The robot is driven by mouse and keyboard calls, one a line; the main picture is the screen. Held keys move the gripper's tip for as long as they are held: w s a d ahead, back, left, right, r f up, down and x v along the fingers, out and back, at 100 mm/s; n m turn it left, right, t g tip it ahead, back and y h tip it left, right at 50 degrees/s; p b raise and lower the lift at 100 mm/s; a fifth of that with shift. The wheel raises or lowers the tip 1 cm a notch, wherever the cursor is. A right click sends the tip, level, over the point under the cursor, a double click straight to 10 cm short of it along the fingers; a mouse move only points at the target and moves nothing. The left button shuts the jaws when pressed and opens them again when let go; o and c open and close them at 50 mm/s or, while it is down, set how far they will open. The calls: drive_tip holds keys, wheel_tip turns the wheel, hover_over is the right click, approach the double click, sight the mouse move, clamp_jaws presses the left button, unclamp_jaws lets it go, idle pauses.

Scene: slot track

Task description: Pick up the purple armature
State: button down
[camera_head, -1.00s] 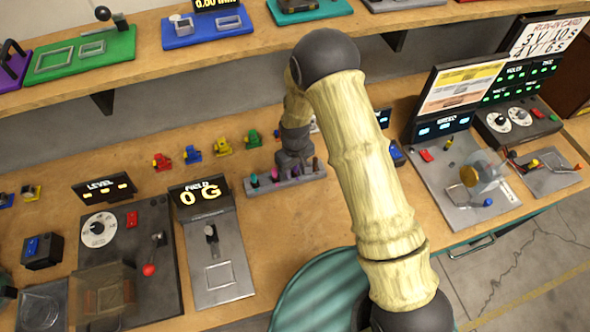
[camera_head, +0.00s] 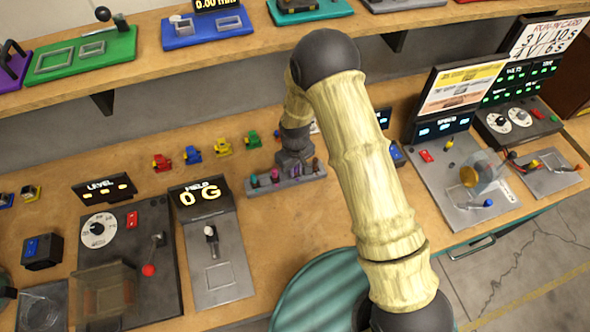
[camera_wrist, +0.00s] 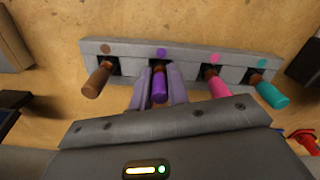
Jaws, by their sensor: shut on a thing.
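The purple armature (camera_wrist: 159,88) stands in its slot of the grey rack (camera_wrist: 130,47), under a purple dot, in the wrist view. My gripper (camera_wrist: 160,85) has one finger on each side of it and is shut on it. The armature still appears to be at its slot; I cannot tell whether it has lifted at all. In the head view my gripper (camera_head: 292,165) is over the rack (camera_head: 262,189), and my wrist partly hides the armatures there.
In the rack, a brown armature (camera_wrist: 97,80) is to the left of the purple one; a pink armature (camera_wrist: 218,82) and a teal armature (camera_wrist: 271,95) are to the right. Several small coloured motors, including a green one (camera_head: 252,138), stand behind the rack. A field meter (camera_head: 215,245) is to the left.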

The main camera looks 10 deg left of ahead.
wheel_tip(320, 180, up, 10)
drive_tip(key=shift+r+b, duration=0.1)
drive_tip(key=shift+b, duration=1.15)
